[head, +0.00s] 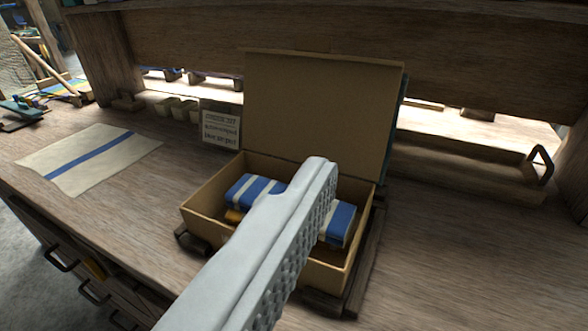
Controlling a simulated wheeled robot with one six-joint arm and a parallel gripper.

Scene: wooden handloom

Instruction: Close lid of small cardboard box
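A small cardboard box (200,211) sits on the wooden bench. Its lid (315,112) stands up at the back, hinged on the rear edge and close to upright, so the box is open. Inside lies a blue bundle with white stripes (341,222), with a bit of orange-yellow at its left. My gripper (318,168) reaches from the bottom over the box's front wall. Its tip shows in front of the bundle and the lower lid, hiding part of both. I see one long grey finger with a ridged side. I cannot tell its opening or whether it touches anything.
A small printed sign (220,125) and small cups (177,108) stand left of the lid. A striped cloth (90,158) lies flat at the left. A wooden tray with a dark handle (540,163) is at the right. A loom beam (480,50) crosses behind the lid.

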